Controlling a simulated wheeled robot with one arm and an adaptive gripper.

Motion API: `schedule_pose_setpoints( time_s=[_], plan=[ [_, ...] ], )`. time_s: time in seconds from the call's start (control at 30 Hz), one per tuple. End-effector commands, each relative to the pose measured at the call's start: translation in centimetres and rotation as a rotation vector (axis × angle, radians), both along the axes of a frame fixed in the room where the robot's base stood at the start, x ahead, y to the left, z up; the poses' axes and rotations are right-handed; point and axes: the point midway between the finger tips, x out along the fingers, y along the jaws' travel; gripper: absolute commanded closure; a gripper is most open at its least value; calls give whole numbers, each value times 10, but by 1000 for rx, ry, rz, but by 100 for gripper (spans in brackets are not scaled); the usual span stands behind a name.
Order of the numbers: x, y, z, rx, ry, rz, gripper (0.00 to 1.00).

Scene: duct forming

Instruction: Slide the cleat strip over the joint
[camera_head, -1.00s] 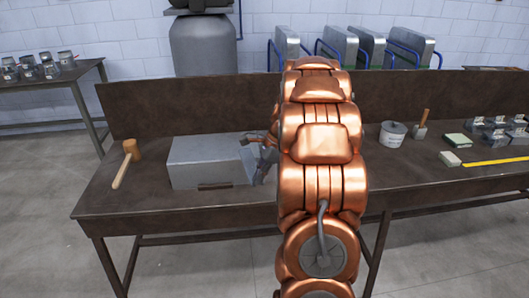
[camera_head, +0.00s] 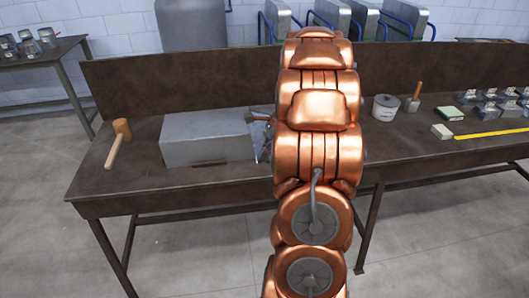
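A grey sheet-metal duct (camera_head: 208,139) lies on the brown workbench, left of my arm. A small dark strip (camera_head: 209,163) shows low at its front side; I cannot tell whether it is the cleat strip. My gripper (camera_head: 256,128) is at the duct's right end, partly hidden behind my copper-coloured arm. Its dark fingers show only in part, so I cannot tell whether they hold anything. The joint and the duct's right end are mostly hidden by the gripper and arm.
A wooden mallet (camera_head: 119,143) lies left of the duct. Right of my arm are a grey tin (camera_head: 385,108), a wooden-handled tool (camera_head: 414,97), small blocks (camera_head: 442,131), a yellow strip (camera_head: 490,134) and several metal pieces. The bench (camera_head: 110,192) has bare room at its front left.

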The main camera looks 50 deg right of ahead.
Motion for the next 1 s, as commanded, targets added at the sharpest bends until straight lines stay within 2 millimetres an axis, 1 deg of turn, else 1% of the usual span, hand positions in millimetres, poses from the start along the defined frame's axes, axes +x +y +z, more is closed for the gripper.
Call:
schedule_pose_setpoints(
  time_s=[0.1, 0.53, 1.0],
  plan=[
    [1, 0, -5, 0, 0, 1, 100],
    [1, 0, -6, 0, 0, 2, 100],
    [3, 2, -12, 1, 1, 2, 100]
  ],
)
